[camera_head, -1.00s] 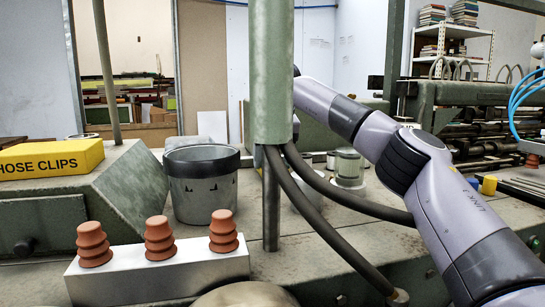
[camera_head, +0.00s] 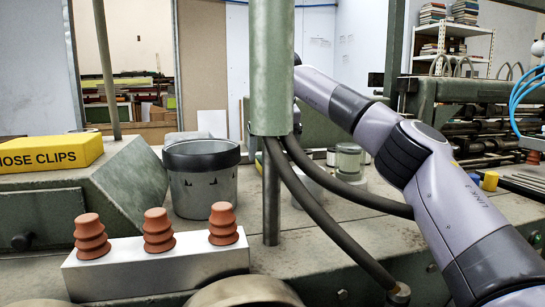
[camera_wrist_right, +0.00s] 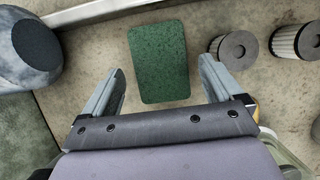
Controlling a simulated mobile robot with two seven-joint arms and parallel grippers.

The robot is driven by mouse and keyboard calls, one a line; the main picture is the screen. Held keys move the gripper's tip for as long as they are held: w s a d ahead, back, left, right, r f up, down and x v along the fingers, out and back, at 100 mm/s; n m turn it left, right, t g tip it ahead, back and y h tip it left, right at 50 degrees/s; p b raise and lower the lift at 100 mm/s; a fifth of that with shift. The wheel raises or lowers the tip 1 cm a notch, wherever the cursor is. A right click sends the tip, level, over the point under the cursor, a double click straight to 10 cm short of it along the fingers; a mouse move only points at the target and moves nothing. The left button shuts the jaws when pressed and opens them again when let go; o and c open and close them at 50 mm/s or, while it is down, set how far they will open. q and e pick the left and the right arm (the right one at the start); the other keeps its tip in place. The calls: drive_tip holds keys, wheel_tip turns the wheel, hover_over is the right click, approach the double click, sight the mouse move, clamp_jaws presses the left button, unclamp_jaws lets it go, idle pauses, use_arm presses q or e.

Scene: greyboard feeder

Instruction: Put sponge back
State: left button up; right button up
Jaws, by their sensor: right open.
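A green, speckled, rounded rectangular pad, which looks like the sponge (camera_wrist_right: 160,62), lies on the worn grey surface in the right wrist view. My right gripper (camera_wrist_right: 162,68) is open, with one finger on each side of the sponge in that view and gaps between. The height of the fingers above it is hard to tell. In the head view my right arm reaches behind the green column (camera_head: 271,70), which hides its gripper. I cannot make out the sponge there. My left gripper is not in view.
Two ribbed cylinders with dark tops (camera_wrist_right: 236,48) stand right of the sponge. A dark rounded object (camera_wrist_right: 33,48) is at the left. In the head view, a grey bucket (camera_head: 203,185), a white block (camera_head: 160,268) with three red bellows cups, and black hoses (camera_head: 330,212) stand nearby.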

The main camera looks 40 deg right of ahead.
drive_tip(key=v, duration=0.4)
drive_tip(key=shift+w+a+r, duration=0.15)
drive_tip(key=shift+w+r, duration=0.1)
drive_tip(key=shift+r, duration=0.1)
drive_tip(key=shift+s+r, duration=0.2)
drive_tip(key=shift+r, duration=0.25)
drive_tip(key=shift+a, duration=0.1)
drive_tip(key=shift+w, duration=0.1)
